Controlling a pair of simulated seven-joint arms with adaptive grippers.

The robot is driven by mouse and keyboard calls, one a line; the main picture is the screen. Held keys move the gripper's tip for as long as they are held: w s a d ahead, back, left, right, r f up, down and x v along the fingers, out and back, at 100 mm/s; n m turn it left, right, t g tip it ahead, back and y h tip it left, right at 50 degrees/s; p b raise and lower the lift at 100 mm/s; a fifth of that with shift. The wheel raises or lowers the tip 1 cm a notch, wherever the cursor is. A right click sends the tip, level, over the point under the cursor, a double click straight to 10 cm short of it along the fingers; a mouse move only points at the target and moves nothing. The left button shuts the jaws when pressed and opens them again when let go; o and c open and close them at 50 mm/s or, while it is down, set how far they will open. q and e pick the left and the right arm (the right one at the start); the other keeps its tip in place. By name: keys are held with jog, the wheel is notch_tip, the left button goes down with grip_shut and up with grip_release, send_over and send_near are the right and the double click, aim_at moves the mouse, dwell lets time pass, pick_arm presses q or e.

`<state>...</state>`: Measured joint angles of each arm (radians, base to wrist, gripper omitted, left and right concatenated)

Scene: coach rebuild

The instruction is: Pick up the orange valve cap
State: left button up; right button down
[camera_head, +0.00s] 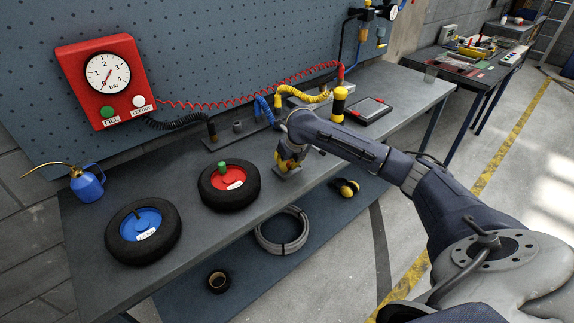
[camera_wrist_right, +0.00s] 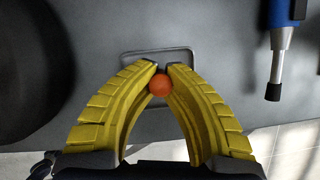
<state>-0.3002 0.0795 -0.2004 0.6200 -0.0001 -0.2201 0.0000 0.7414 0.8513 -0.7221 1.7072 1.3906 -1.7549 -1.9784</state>
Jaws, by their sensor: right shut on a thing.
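The orange valve cap (camera_wrist_right: 159,87) shows in the right wrist view as a small round thing between the tips of my right gripper (camera_wrist_right: 162,72). The two yellow fingers close in on it from both sides. Behind them is a small grey tray (camera_wrist_right: 184,54) on the bench. Whether the cap is clear of the tray is hard to tell. My left gripper is not in view.
A red-hubbed wheel (camera_head: 216,184) with a green cap and a blue-hubbed wheel (camera_head: 130,238) lie on the bench (camera_head: 192,239). A red gauge box (camera_head: 88,75) hangs on the pegboard. A blue oil can (camera_head: 88,184) stands left; a black-framed tray (camera_head: 370,109) lies right.

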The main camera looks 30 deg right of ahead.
notch_tip(320, 180, up, 24)
jog(key=shift+r, duration=0.25)
dwell(1.2)
dwell(0.4)
